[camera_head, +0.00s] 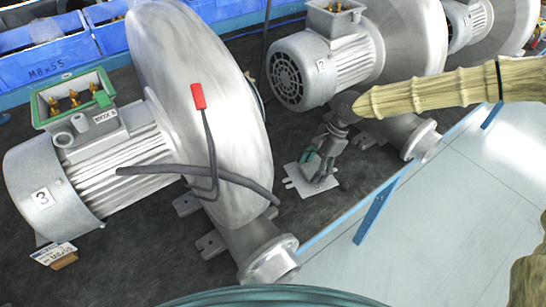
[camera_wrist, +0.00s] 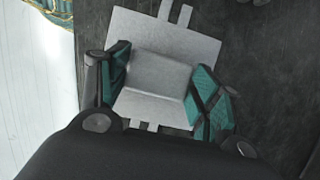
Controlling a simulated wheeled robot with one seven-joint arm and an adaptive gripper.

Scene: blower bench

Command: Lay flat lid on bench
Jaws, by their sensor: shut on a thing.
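The flat lid is a light grey metal plate with small tabs at its edges and a raised middle block. It shows in the head view (camera_head: 297,183) beside the large left blower, and in the wrist view (camera_wrist: 193,50). My gripper (camera_head: 318,168), with teal finger pads, points down over the lid. In the wrist view my gripper (camera_wrist: 163,90) is shut on the raised middle block, one finger on each side. The lid looks roughly level, at or very near the dark bench top (camera_head: 130,262); I cannot tell if it touches. Its near edge is partly hidden by my gripper.
The left blower (camera_head: 205,110) has an open terminal box (camera_head: 75,98) with a green rim; a cable with a red tag (camera_head: 198,96) hangs over it. Another blower (camera_head: 335,60) stands behind. Blue bins (camera_head: 45,60) line the back. The bench edge is close on the right.

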